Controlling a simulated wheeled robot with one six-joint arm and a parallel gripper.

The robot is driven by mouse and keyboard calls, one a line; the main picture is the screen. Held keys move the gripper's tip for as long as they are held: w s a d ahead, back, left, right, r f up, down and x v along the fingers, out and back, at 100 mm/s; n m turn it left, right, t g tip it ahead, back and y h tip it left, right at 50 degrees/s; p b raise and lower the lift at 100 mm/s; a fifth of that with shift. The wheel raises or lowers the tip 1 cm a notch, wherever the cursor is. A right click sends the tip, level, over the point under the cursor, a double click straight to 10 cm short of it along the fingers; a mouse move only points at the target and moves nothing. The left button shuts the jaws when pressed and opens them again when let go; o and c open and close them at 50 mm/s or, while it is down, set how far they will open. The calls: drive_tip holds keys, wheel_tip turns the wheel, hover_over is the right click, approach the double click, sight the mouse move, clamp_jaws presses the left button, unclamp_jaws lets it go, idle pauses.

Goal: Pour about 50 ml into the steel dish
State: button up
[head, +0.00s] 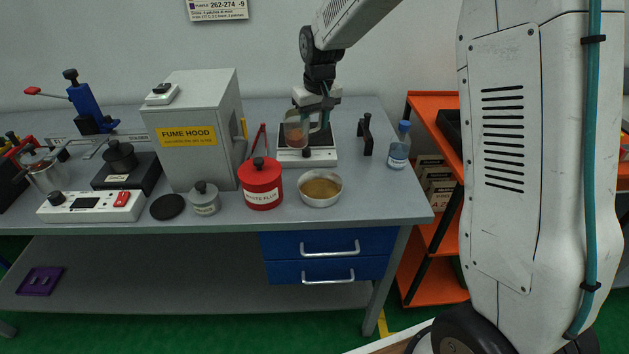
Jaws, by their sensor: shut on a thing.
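The steel dish (338,197) is a round, shiny bowl near the front edge of the bench. Its inside looks amber-brown, like a liquid. My gripper (322,108) points down and is shut on a clear jug (294,122) with a reddish-brown content low in it. The jug looks upright, behind and a little left of the dish, over a white scale (322,160) with a dark plate. I cannot tell whether the jug touches the plate. The grip itself is small and partly hidden.
A red pot (262,188) stands close left of the dish, beside a grey fume hood (195,100). A black stand (366,134) and a blue-capped bottle (399,150) stand to the right. Bare bench (375,195) lies right of the dish.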

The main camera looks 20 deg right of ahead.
drive_tip(key=shift+w+a+f+g, duration=0.1)
drive_tip(key=shift+w+f+g, duration=0.15)
drive_tip(key=shift+w+g, duration=0.5)
drive_tip(key=shift+s, duration=0.2)
idle(2.2)
